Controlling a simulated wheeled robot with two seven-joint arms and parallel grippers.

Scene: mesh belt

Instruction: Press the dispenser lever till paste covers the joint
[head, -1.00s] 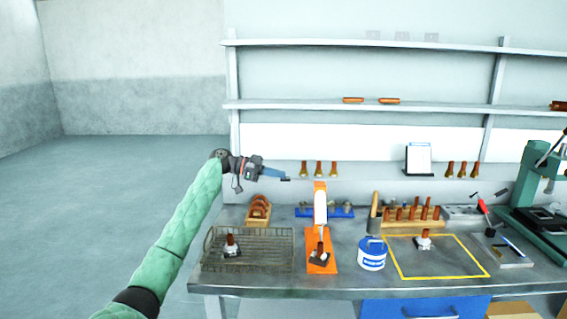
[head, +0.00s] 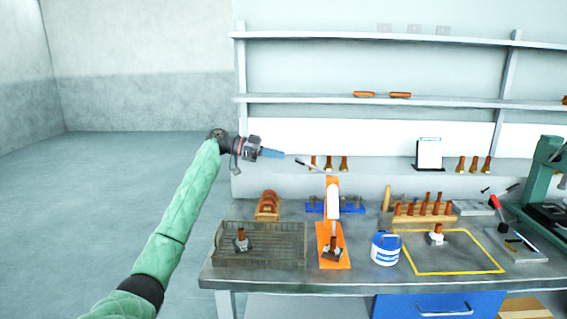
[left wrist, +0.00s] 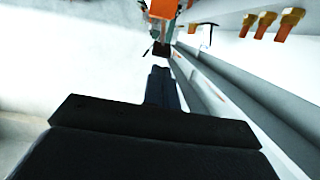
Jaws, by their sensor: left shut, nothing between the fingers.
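The dispenser (head: 333,203) is an orange and white upright on an orange base (head: 333,262) on the bench. Its thin lever (head: 309,166) sticks out to the left near the top, tilted up at its dark-tipped free end. A copper and grey joint (head: 333,246) sits on the base under the nozzle; paste on it is too small to make out. My left gripper (head: 272,153) is shut and empty, left of the lever tip and slightly above it, apart from it. In the left wrist view the shut fingers (left wrist: 161,88) point toward an orange part at the top edge. My right gripper is out of view.
A wire basket (head: 262,252) with a part stands left of the dispenser. A blue and white tub (head: 385,250) and a yellow-outlined area (head: 452,268) with another part are to the right. A wooden rack (head: 420,219) and shelves stand behind. Air left of the bench is free.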

